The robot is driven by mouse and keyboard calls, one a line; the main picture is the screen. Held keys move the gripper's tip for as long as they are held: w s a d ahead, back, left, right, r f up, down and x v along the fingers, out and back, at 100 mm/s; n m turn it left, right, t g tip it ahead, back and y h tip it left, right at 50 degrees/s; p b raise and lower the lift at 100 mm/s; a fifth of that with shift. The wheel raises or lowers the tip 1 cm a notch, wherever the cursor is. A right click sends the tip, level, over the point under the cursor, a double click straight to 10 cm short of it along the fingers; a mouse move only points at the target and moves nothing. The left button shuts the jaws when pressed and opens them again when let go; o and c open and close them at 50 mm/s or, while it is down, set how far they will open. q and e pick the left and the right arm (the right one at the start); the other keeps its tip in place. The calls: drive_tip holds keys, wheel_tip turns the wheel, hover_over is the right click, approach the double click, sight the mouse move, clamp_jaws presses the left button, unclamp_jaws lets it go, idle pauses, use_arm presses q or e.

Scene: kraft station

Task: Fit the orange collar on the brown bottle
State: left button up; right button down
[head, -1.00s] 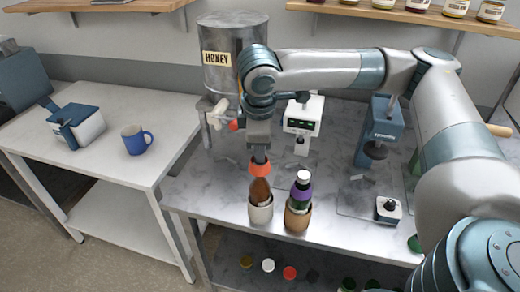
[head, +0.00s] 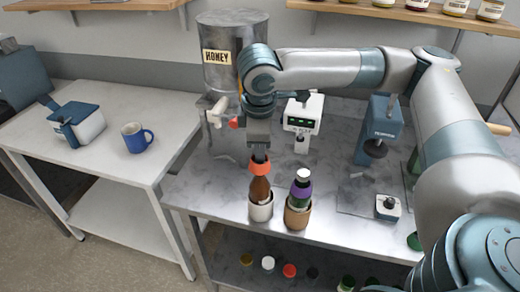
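The brown bottle (head: 260,190) stands upright in a white cup-like holder (head: 261,211) near the table's front edge. The orange collar (head: 260,167) is around the upper part of the bottle. My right gripper (head: 259,154) points down from above, right at the collar and the bottle's top. Its fingers are small and partly hidden, so I cannot tell whether they still grip the collar. The bottle's mouth is hidden by the gripper. My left gripper is not in view.
A bottle with a purple collar (head: 301,188) and white cap stands in a brown holder (head: 297,216) close on the right. A honey tank (head: 231,75), a white device (head: 303,117) and a blue press (head: 381,127) stand behind. A side table with a blue mug (head: 137,137) is left.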

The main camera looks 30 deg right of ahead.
drive_tip(key=shift+f, duration=0.1)
drive_tip(key=c, duration=1.9)
unclamp_jaws()
drive_tip(key=shift+s, duration=0.2)
drive_tip(key=shift+f, duration=0.15)
drive_tip(key=shift+o, duration=0.8)
drive_tip(key=shift+s+a, duration=0.1)
drive_tip(key=shift+o, duration=1)
drive_tip(key=shift+r+p, duration=0.3)
drive_tip(key=shift+p, duration=0.1)
drive_tip(key=shift+w+r+p, duration=0.3)
drive_tip(key=shift+r+p, duration=0.3)
drive_tip(key=shift+p, duration=0.25)
drive_tip(key=shift+p+v, duration=0.8)
drive_tip(key=shift+p, duration=0.3)
drive_tip(key=shift+w+d, duration=0.2)
